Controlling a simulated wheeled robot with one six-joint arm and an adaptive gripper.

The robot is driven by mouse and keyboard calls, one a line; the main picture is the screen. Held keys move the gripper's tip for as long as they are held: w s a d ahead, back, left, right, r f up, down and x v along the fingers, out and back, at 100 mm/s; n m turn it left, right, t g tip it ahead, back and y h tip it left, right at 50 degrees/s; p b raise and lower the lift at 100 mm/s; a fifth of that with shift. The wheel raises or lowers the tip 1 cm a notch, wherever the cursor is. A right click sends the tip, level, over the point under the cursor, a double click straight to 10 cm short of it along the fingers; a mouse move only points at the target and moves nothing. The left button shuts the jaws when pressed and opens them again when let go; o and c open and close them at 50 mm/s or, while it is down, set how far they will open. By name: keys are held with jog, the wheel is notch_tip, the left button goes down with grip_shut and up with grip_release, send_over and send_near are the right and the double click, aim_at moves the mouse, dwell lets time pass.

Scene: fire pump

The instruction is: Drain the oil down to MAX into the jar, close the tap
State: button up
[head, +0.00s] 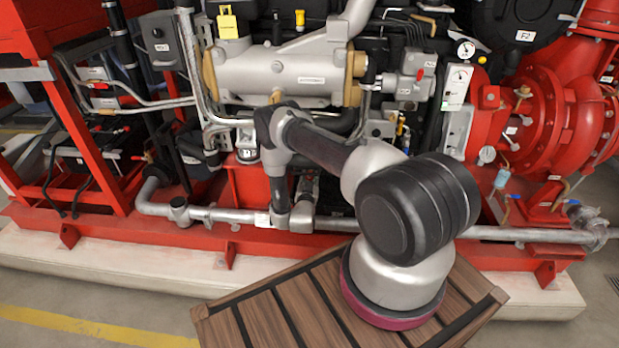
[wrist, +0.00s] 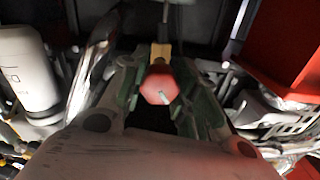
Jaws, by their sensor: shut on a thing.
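In the wrist view a red tap handle (wrist: 158,86) sits between the two fingers of my gripper (wrist: 160,75), which is shut on it. A yellow brass stem (wrist: 161,54) runs up from the handle. In the head view my arm reaches down in front of the engine's lower side, and its gripper and the tap cannot be made out there. I cannot pick out the jar, an oil level or a MAX mark in either view, nor tell whether oil is flowing.
A red frame part (wrist: 275,45) is close on the right in the wrist view, and a white cylinder (wrist: 26,70) stands on the left. In the head view a grey pipe (head: 335,224) crosses low along the red base, behind a slatted wooden platform (head: 262,318).

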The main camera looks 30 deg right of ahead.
jog(key=n, duration=0.5)
jog(key=shift+n, duration=0.3)
jog(key=n, duration=0.5)
jog(key=shift+n, duration=0.3)
jog(key=o, duration=1)
jog(key=shift+o, duration=0.2)
jog(key=v, duration=1.2)
